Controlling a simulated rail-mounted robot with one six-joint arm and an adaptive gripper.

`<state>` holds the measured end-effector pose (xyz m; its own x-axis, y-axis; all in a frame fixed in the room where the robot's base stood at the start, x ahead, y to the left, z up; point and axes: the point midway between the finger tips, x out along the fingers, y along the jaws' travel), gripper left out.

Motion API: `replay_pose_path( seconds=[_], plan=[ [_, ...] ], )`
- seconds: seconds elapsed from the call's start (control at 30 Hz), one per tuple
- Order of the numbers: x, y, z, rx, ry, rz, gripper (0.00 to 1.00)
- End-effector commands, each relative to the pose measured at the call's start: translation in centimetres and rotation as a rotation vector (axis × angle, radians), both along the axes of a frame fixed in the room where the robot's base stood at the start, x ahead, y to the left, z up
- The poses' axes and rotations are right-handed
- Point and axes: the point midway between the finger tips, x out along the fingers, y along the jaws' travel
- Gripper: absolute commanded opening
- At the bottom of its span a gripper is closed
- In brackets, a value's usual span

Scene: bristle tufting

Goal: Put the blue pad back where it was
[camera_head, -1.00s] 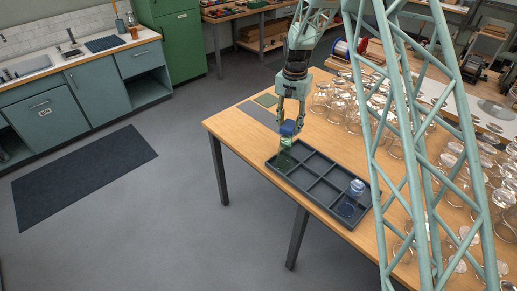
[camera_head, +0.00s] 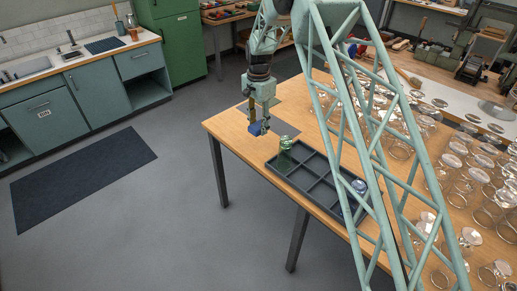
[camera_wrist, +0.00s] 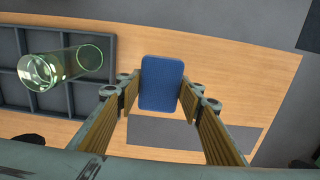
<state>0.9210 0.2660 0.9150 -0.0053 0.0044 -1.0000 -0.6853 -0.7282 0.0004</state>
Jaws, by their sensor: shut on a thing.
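The blue pad (camera_head: 256,129) is a small flat rectangle with rounded corners. My gripper (camera_head: 259,121) is shut on it and holds it near the table's left edge, left of the tray. In the wrist view the pad (camera_wrist: 161,82) is pinched at its two sides between the fingertips. A grey strip (camera_head: 284,128) lies on the table beside the gripper; in the wrist view this strip (camera_wrist: 225,136) is partly behind the fingers and pad. Whether the pad touches the table is hard to tell.
The dark compartment tray (camera_head: 309,188) holds a green glass (camera_head: 286,145) at its left end and a blue glass (camera_head: 359,187) at its right. Many clear glasses (camera_head: 455,160) crowd the table's right side. Bare wood (camera_head: 237,136) shows near the left edge.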

Motion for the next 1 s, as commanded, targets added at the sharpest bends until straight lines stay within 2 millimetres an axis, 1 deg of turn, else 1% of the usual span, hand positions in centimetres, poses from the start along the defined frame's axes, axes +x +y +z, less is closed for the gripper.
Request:
replay_pose_path(
  seconds=[0.17,0.27,0.37,0.6,0.7,0.8,1.0],
  plan=[
    [0.0,0.0,-0.2,0.000,0.000,0.001,0.25],
    [0.0,0.0,-0.9,0.000,0.001,0.001,0.25],
    [-0.1,0.0,-1.9,-0.001,0.002,0.001,0.25],
    [-0.1,-0.1,-5.0,-0.001,0.002,0.001,0.25],
    [0.0,0.0,-5.8,-0.001,0.001,0.001,0.25],
    [0.0,0.0,-6.2,0.000,0.000,0.001,0.25],
    [0.0,0.0,-6.3,0.000,0.000,0.001,0.25]
  ],
)
